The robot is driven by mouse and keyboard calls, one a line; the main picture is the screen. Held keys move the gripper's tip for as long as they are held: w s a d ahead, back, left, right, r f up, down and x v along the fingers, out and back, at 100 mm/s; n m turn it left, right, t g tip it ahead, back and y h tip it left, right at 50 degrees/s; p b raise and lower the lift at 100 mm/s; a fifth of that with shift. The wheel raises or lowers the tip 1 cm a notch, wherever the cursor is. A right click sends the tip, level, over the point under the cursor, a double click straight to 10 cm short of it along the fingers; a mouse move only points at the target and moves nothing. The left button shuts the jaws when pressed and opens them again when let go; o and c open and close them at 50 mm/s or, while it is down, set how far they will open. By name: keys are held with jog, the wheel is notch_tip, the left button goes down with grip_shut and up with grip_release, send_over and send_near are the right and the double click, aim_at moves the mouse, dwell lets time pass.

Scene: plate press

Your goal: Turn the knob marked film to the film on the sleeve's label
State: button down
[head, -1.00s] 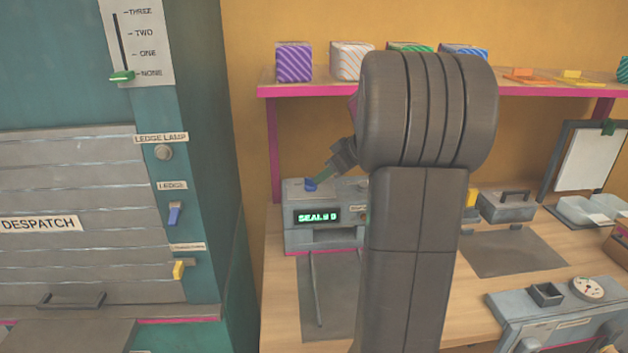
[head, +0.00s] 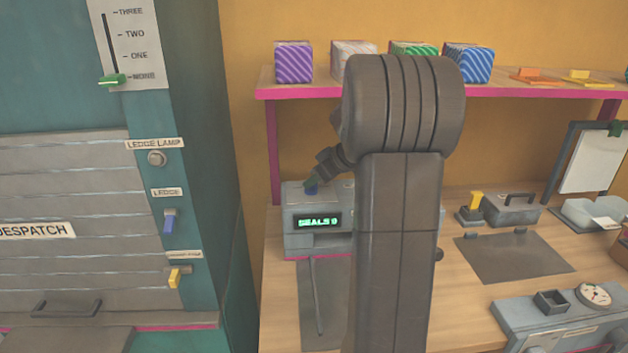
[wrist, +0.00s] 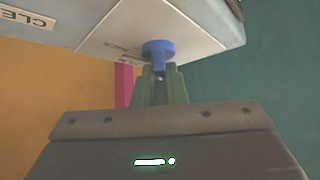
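The blue knob (head: 312,189) is on top of the grey sealing machine (head: 292,240), at its back left. Its display reads "SEALS 0". In the wrist view the blue knob (wrist: 158,48) shows a round flange and a narrow blue part between my green fingertips. My gripper (wrist: 160,80) is at the knob, with one finger on each side of that narrow part. I cannot tell whether the fingers press on it. The lettering beside the knob is too small to read. I cannot make out a sleeve label.
My arm covers the right of the machine. A teal despatch cabinet (head: 195,60) with a ledge lever (head: 168,222) stands at the left. A pink-edged shelf (head: 300,94) with wrapped boxes runs above. A grey mat (head: 510,258) lies on the bench at right.

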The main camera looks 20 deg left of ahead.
jog(key=shift+s+f+m+t+b, duration=0.1)
jog(key=shift+m+t+b, duration=0.2)
jog(key=shift+m+b, duration=0.1)
jog(key=shift+s+a+m+t+h+b, duration=0.1)
jog(key=shift+m+t+h+b, duration=0.35)
jog(key=shift+m+t, duration=0.35)
jog(key=shift+r+m+t+h+p, duration=0.25)
jog(key=shift+m+t+h+p, duration=0.3)
jog(key=shift+m, duration=0.65)
jog(key=shift+s+a+m+t+h+p, duration=0.1)
jog(key=shift+m+t+h+p, duration=0.55)
jog(key=shift+m, duration=0.55)
jog(key=shift+f+m+t+h+b, duration=0.25)
jog(key=shift+m+t+h+b, duration=0.4)
jog(key=shift+m, duration=0.25)
jog(key=shift+r+m+b, duration=0.15)
jog(key=shift+m+b, duration=0.35)
jog(key=shift+b, duration=0.25)
jog(key=c, duration=1.5)
grip_release()
jog(key=shift+o, duration=0.2)
jog(key=shift+s, duration=0.1)
